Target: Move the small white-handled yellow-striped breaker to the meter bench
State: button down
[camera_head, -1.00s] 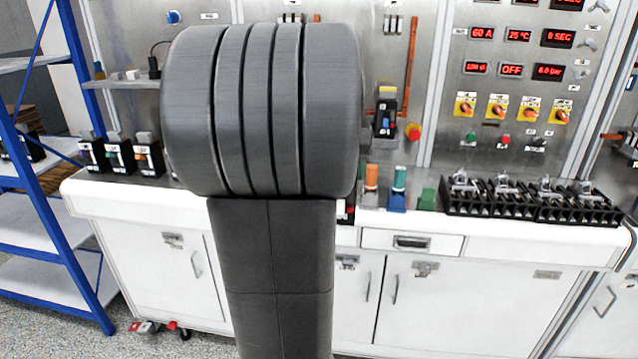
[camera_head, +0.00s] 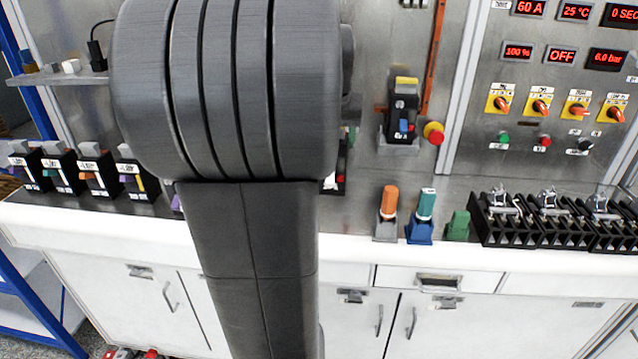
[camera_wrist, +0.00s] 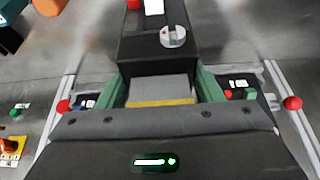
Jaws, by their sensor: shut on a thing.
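In the wrist view, my gripper (camera_wrist: 161,90) has its green fingers on both sides of a pale grey-white handle with a yellow stripe, which looks like the breaker (camera_wrist: 160,92). The fingers are shut on it. A black box with a round silver dial (camera_wrist: 173,37) lies just beyond the handle; I cannot tell whether they touch. In the head view, my dark arm hides most of the gripper and the held breaker. I cannot tell which part of the place is the meter bench.
Several black breakers (camera_head: 97,172) stand in a row at left on the white counter (camera_head: 60,222). A yellow-topped breaker (camera_head: 403,105) sits in a wall holder beside a red button (camera_head: 433,133). Orange (camera_head: 388,205) and teal (camera_head: 425,207) handled pieces and black racks (camera_head: 555,220) stand at right.

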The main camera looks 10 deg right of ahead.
notch_tip(320, 180, down, 4)
jog(key=shift+s+f, duration=0.15)
jog(key=shift+f, duration=2.45)
jog(key=shift+f, duration=0.2)
jog(key=shift+c, duration=2)
grip_release()
jog(key=v, duration=1.2)
jog(key=shift+r, duration=0.15)
